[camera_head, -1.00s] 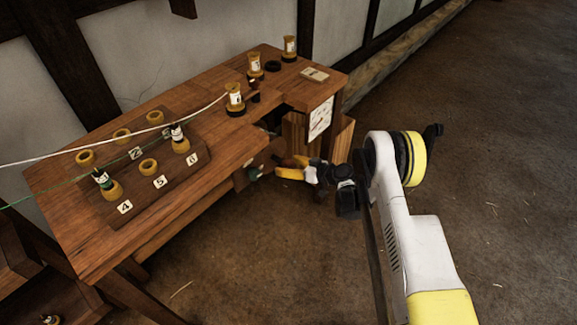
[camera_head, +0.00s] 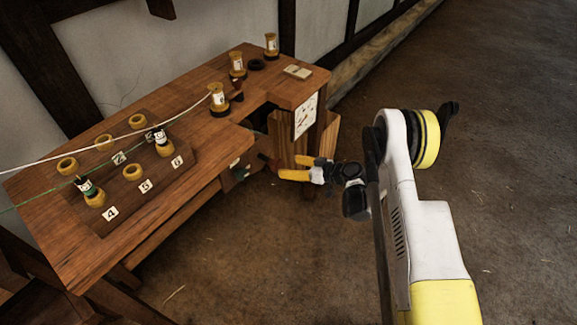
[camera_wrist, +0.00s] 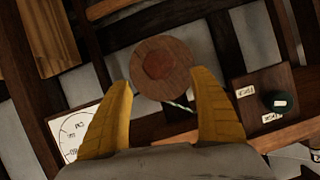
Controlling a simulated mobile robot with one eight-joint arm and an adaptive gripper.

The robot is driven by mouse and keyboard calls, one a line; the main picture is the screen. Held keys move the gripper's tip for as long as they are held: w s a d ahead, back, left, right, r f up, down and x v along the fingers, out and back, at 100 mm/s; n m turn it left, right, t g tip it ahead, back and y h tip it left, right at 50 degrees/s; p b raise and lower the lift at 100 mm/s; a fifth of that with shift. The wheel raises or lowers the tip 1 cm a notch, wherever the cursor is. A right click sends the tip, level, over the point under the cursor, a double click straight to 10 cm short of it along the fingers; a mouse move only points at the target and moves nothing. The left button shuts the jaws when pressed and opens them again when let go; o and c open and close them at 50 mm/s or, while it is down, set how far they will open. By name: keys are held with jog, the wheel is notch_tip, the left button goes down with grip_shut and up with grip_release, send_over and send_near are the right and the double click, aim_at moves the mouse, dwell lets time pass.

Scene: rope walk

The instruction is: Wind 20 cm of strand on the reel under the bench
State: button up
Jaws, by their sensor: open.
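The reel, a round wooden disc with a reddish square-looking centre (camera_wrist: 152,66), shows in the wrist view just beyond my fingertips. A pale greenish bit of strand (camera_wrist: 180,107) shows at its lower edge, between the fingers. My gripper (camera_wrist: 162,88) is open, its yellow fingers apart and holding nothing. In the head view my gripper (camera_head: 290,167) is low at the right front of the wooden bench (camera_head: 60,220), below its top. The reel is hard to make out there. A small panel with a dark green knob (camera_wrist: 277,102) and pale labels is right of the reel in the wrist view.
A white dial plate (camera_head: 306,116) hangs at the bench's right end, beside wooden boards (camera_head: 289,135). Bobbins stand on the top, including one with a white strand (camera_head: 217,98). A numbered board (camera_head: 147,185) holds ring-like holders. Floor on the right is clear.

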aim_at(279, 164)
jog(key=shift+a+r, duration=0.1)
jog(key=shift+a, duration=0.25)
jog(key=a+g+h+p, duration=0.1)
jog(key=a+r+g+h+p, duration=0.1)
jog(key=h, duration=0.1)
jog(key=a+r+n+g+h+p, duration=0.1)
jog(key=shift+s+r+h, duration=0.1)
jog(key=shift+s+h, duration=0.1)
jog(key=shift+h, duration=0.1)
jog(key=w+f+h+b, duration=0.1)
jog(key=f, duration=0.1)
jog(key=w+a+f+h+b, duration=0.1)
jog(key=f, duration=0.1)
jog(key=w+f+h+b, duration=0.1)
jog(key=f+h, duration=0.1)
jog(key=shift+w+a+n+g, duration=0.15)
jog(key=shift+w+n+g, duration=0.15)
jog(key=shift+w, duration=0.05)
jog(key=c, duration=1.2)
